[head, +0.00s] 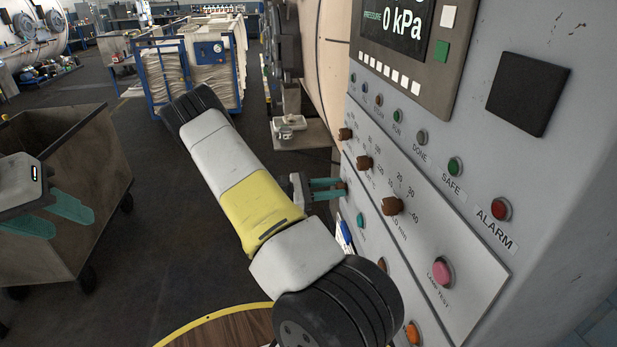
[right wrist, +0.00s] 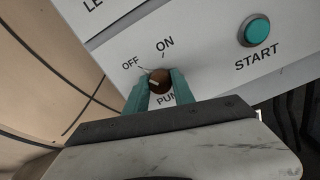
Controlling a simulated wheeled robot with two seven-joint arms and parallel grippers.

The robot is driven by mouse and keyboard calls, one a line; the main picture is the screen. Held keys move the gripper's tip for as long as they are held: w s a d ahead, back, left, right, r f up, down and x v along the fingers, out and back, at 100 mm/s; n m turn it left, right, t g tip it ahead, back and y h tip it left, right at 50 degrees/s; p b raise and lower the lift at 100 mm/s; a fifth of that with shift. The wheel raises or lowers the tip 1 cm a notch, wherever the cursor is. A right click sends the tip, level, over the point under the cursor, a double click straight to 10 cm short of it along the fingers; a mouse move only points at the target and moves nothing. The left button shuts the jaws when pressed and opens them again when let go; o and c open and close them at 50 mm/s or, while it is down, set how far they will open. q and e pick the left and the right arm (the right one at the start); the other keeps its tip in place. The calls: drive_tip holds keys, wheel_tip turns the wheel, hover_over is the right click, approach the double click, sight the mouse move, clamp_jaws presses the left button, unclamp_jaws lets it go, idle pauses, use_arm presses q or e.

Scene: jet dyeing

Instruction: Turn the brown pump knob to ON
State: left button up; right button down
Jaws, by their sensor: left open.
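The brown pump knob (right wrist: 158,82) is on the panel in the right wrist view, below the OFF and ON labels. Its pale mark points up and left, toward OFF. My right gripper (right wrist: 157,88) has one teal finger on each side of the knob, and both appear to touch it. The fingers partly cover the PUMP label. In the head view my right gripper (head: 328,188) reaches the panel's left edge, with my arm crossing in front; only a little of the knob (head: 342,187) shows there. My left gripper (head: 45,212) is open and empty at the far left.
A teal START button (right wrist: 256,30) is right of the knob. More brown knobs (head: 392,206) and a pink lamp test button (head: 441,272) are on the same panel. A brown bin cart (head: 70,165) stands at the left. The floor between is clear.

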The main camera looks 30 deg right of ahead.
drive_tip(key=shift+m, duration=0.3)
drive_tip(key=m, duration=1.3)
drive_tip(key=shift+f, duration=0.1)
idle(0.5)
drive_tip(key=c, duration=1.1)
unclamp_jaws()
drive_tip(key=shift+o, duration=0.2)
drive_tip(key=shift+a, duration=0.1)
